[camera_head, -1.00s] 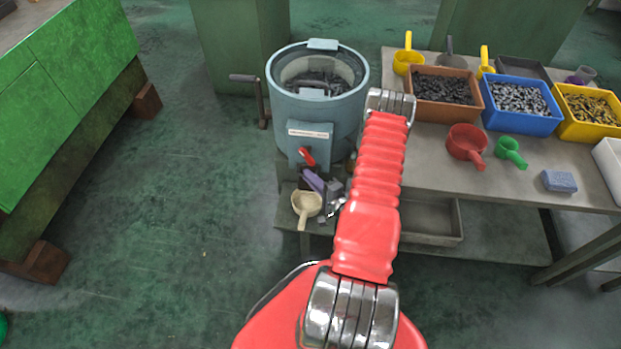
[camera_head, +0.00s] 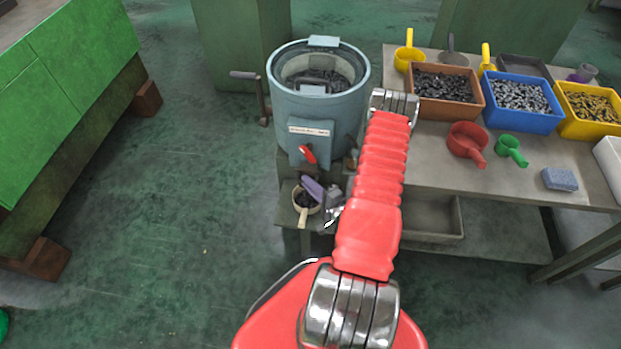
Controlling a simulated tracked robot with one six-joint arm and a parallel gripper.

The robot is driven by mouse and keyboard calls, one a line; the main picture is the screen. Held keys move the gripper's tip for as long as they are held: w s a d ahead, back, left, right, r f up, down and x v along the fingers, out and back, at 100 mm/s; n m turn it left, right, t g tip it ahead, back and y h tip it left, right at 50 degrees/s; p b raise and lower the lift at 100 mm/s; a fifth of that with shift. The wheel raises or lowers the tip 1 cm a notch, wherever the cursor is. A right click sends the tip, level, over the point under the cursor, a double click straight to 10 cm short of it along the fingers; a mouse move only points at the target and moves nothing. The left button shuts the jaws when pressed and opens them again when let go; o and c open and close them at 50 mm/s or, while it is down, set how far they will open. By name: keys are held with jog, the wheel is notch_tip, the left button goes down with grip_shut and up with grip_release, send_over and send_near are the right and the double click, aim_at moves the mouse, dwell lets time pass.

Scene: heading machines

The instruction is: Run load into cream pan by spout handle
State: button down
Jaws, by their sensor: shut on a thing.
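A blue-grey drum machine (camera_head: 341,124) with an open top holds dark pieces (camera_head: 322,78). A red lever (camera_head: 308,153) sits on its front. Below it, a purple part (camera_head: 312,187), which looks like the spout handle, slants over the cream pan (camera_head: 300,211). The pan stands on the low shelf with its handle towards me, and dark pieces (camera_head: 306,199) lie in it. My gripper (camera_head: 327,198) is at the purple part, just right of the pan, and looks shut on it. My red arm hides part of the gripper and the drum's lower right.
The bench (camera_head: 510,185) on the right carries a brown bin (camera_head: 445,111), a blue bin (camera_head: 520,126), a yellow bin (camera_head: 600,126), a red pan (camera_head: 465,143), a green scoop (camera_head: 510,148) and a blue sponge (camera_head: 560,179). A crank (camera_head: 262,95) sticks out left of the drum.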

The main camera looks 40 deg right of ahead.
jog(key=c, duration=2.1)
grip_release()
jog(key=shift+f, duration=0.1)
jog(key=shift+s, duration=0.1)
jog(key=shift+v, duration=6.8)
jog(key=shift+f, duration=0.15)
